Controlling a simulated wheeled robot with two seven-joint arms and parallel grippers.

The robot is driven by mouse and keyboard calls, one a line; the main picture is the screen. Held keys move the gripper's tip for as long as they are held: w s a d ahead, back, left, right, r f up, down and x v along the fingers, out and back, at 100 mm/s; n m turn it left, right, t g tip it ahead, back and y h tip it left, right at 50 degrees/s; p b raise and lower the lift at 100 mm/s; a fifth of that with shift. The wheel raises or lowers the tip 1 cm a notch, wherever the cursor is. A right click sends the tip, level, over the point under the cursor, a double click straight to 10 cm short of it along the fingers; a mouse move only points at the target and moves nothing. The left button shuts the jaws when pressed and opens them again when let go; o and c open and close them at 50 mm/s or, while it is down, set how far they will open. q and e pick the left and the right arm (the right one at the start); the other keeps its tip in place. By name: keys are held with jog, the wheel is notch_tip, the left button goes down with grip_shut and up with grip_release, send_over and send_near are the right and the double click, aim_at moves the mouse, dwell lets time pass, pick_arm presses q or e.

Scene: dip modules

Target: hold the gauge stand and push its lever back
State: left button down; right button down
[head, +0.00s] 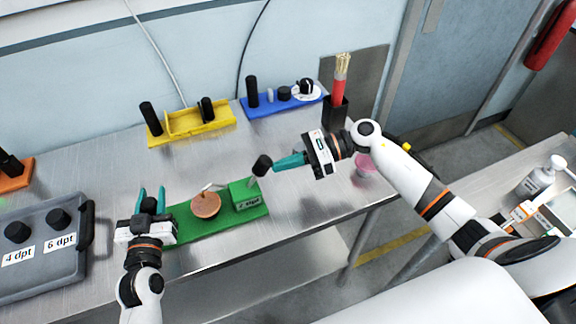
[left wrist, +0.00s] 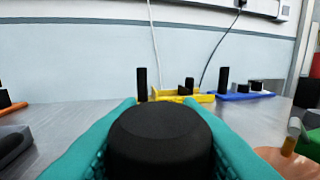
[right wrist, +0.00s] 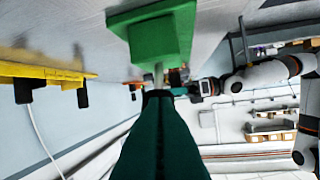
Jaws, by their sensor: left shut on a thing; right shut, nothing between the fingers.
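A lever with a black knob (head: 262,164) rises from the block, tilted right. My left gripper (head: 152,198) is shut on the black handle (left wrist: 160,140) at the stand's left end. My right gripper (head: 277,163) is shut and empty, its teal fingertips close by the lever knob on its right side; I cannot tell whether they touch. In the right wrist view the lever's metal rod (right wrist: 158,74) shows past the fingertips; its knob is hidden.
A yellow module (head: 190,124) and a blue module (head: 285,104) stand at the back. A black holder (head: 336,112) with a red bundle and a pink cup (head: 366,168) are near my right arm. A grey case (head: 45,250) lies left. The table front right is clear.

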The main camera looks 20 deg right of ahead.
aim_at(268, 165)
jog(key=a+r+h, duration=0.2)
jog(key=h, duration=0.1)
jog(key=shift+a+r+n+h, duration=0.2)
jog(key=shift+r+n+h, duration=0.1)
jog(key=shift+r, duration=0.1)
jog(key=shift+a+r, duration=0.25)
jog(key=shift+a, duration=0.25)
jog(key=shift+a+r, duration=0.25)
jog(key=shift+a, duration=0.25)
pick_arm(q)
jog(key=shift+d, duration=0.1)
pick_arm(e)
jog(key=shift+a+r, duration=0.1)
jog(key=shift+a, duration=0.05)
pick_arm(q)
jog(key=shift+d, duration=0.1)
pick_arm(e)
jog(key=shift+a, duration=0.15)
